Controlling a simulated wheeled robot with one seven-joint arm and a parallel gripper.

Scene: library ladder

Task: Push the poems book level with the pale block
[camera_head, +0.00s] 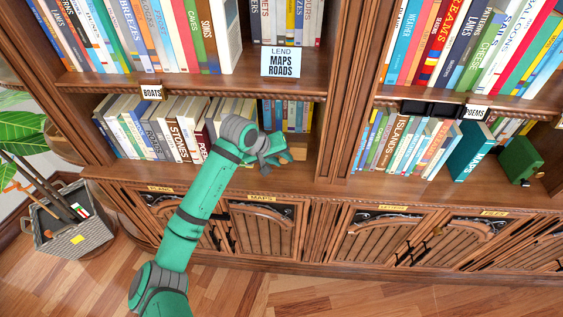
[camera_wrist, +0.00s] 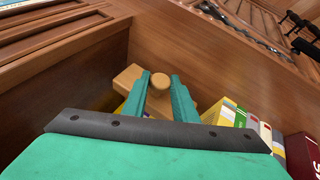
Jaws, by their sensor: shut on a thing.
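The pale block (camera_wrist: 128,78) is light wood with a round knob (camera_wrist: 160,79); in the head view part of it (camera_head: 298,153) shows on the lower left shelf, right of my gripper (camera_head: 277,158). In the wrist view my gripper's green fingers (camera_wrist: 160,98) are shut on the knob, and the fingers hide part of the block. The likely poems book is a dark red spine (camera_head: 211,128) in the row just left of my gripper, partly hidden by my arm. A dark red book also shows in the wrist view (camera_wrist: 304,155). I cannot tell how its spine lines up with the block.
White and brown books, including Stones (camera_head: 178,142), stand left of my gripper. Small books (camera_head: 288,113) stand behind it. A shelf board (camera_head: 300,84) runs overhead and an upright divider (camera_head: 338,140) stands to the right. The shelf's front edge (camera_head: 262,180) is clear.

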